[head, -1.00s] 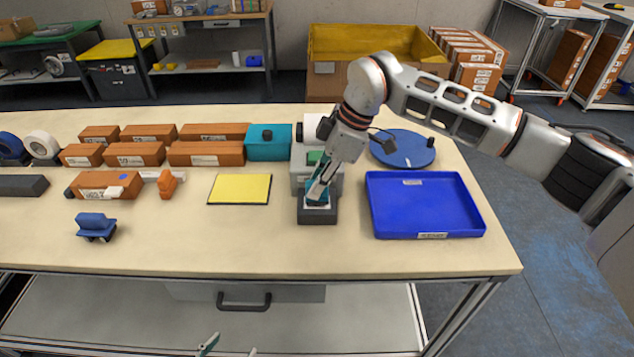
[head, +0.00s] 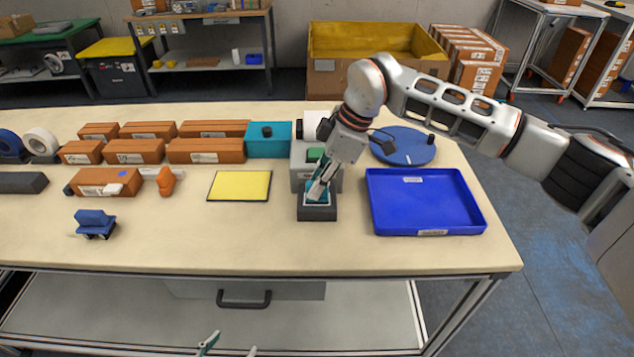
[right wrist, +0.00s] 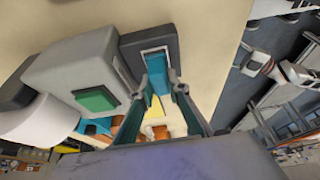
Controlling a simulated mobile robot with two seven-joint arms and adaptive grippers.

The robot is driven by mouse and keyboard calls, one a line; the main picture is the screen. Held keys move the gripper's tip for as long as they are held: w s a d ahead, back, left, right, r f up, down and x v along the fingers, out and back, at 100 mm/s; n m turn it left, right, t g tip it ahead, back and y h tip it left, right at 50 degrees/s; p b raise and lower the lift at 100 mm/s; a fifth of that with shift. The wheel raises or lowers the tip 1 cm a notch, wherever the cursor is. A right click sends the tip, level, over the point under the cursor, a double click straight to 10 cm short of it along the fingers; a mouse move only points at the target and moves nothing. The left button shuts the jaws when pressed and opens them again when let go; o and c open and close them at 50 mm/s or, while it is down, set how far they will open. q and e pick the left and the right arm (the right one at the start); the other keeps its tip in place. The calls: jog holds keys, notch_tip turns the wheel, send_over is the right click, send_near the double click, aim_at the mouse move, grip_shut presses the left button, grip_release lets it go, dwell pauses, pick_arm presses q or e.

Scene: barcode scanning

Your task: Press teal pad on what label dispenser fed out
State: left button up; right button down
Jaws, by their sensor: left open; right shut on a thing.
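The grey label dispenser (head: 302,176) with a green button (head: 315,155) stands at the table's middle right. Its dark front tray (head: 317,214) shows in the right wrist view (right wrist: 133,44) with a pale patch (right wrist: 152,51) in it, probably the label fed out. My right gripper (head: 319,190) is shut on the teal pad (right wrist: 161,72) and points down into this tray. The pad's lower end is over or on the pale patch; I cannot tell if they touch. My left gripper (head: 230,348) is open and empty, low in front of the table.
A blue tray (head: 424,232) lies right of the dispenser, with a blue round disc (head: 402,147) behind it. A teal box (head: 268,141), several brown cartons (head: 205,151) and a yellow pad (head: 239,186) are to the left. The table's front strip is clear.

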aim_at(309, 183)
jog(key=shift+f, duration=0.1)
dwell(0.3)
jog(key=shift+r+p, duration=1.45)
jog(key=shift+r, duration=0.8)
jog(key=shift+r+p, duration=0.65)
jog(key=shift+r, duration=0.65)
